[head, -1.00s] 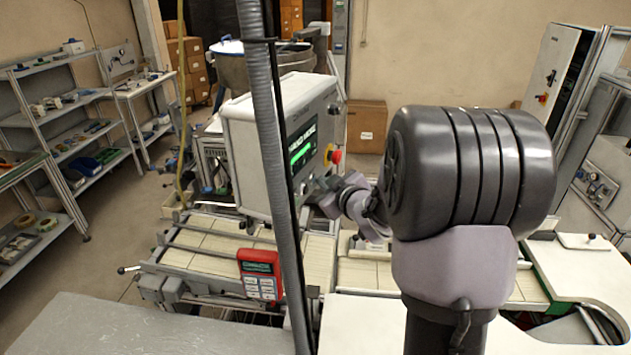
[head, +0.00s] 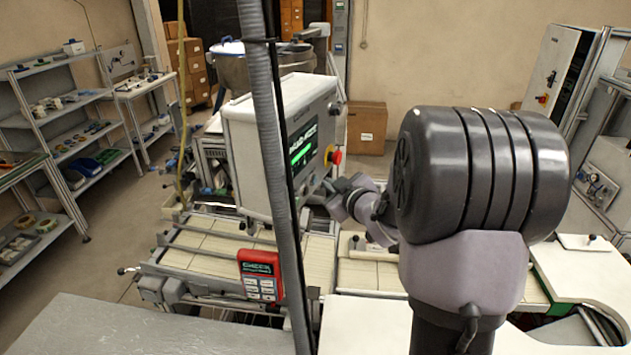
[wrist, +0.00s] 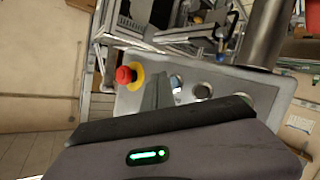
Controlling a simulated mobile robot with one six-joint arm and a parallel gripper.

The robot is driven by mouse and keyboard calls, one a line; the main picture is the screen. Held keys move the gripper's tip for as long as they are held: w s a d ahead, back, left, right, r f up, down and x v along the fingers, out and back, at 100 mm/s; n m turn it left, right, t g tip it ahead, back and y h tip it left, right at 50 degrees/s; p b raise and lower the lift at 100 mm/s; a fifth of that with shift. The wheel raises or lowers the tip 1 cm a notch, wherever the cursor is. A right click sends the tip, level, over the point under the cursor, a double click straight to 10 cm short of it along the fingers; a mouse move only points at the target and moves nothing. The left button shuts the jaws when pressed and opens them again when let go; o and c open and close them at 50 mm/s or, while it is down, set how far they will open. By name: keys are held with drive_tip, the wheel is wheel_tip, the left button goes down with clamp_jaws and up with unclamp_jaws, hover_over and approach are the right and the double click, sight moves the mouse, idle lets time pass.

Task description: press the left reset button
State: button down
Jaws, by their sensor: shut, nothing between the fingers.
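The grey-white control box (head: 245,165) hangs over the conveyor in the head view, with a lit green screen (head: 302,145). In the wrist view its panel (wrist: 265,88) shows tilted, with several round metallic buttons in a row; one button (wrist: 176,84) lies just right of my finger and another (wrist: 203,90) farther right. I cannot read which is the left reset button. My gripper (wrist: 160,80) is shut and empty, its tip in front of the panel near the first button. I cannot tell whether it touches. In the head view, my gripper (head: 334,186) is at the panel's lower edge.
A red emergency stop (wrist: 123,75) on a yellow base sits close left of my finger; it also shows in the head view (head: 334,157). A grey vertical hose (head: 270,130) crosses the head view.

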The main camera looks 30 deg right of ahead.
drive_tip(key=s+d, duration=0.1)
drive_tip(key=s, duration=0.1)
drive_tip(key=s+d, duration=0.2)
